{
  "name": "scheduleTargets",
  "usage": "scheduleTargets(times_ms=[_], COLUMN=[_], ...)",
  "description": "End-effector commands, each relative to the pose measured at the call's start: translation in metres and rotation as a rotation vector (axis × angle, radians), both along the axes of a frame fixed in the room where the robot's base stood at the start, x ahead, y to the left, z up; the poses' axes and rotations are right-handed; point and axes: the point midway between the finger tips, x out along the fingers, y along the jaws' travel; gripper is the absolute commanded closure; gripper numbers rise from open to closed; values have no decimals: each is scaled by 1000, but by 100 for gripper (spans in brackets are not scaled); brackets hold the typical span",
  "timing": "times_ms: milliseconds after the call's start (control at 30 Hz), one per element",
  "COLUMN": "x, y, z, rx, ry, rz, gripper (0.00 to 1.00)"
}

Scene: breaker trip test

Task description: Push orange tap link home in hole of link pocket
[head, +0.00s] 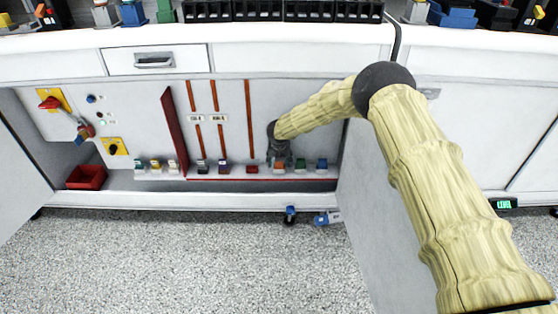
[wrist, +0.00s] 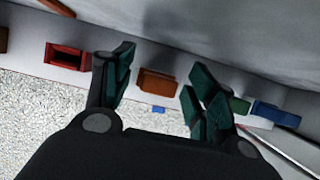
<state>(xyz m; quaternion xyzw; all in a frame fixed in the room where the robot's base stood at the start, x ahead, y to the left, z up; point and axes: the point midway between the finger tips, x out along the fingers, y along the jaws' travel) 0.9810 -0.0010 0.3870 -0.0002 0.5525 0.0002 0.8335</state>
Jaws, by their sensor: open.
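The orange tap link (head: 280,165) is in the row of small pieces on the cabinet's lower ledge. In the wrist view it is an orange block (wrist: 158,83) between my two fingers, apart from both. I cannot tell its link pocket from it, nor how deep it sits. My gripper (wrist: 163,88) is open, with one finger on each side of the link. In the head view my gripper (head: 279,152) points down just above the link and partly hides it.
A red open-topped holder (wrist: 68,57) is left of the link. A green piece (wrist: 238,105) and a blue piece (wrist: 272,113) stand close on the right. A dark red upright panel (head: 174,130) stands farther left. The open cabinet door (head: 372,190) is beside my arm.

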Motion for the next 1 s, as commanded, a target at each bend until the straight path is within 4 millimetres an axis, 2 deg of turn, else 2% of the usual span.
scheduleTargets(times_ms=[267,800,1000], x=[-6,-35,-43], y=[0,0,0], z=[17,85,103], rx=[-1,0,0], ry=[-2,-1,-1], rz=[2,1,0], gripper=[44,44,44])
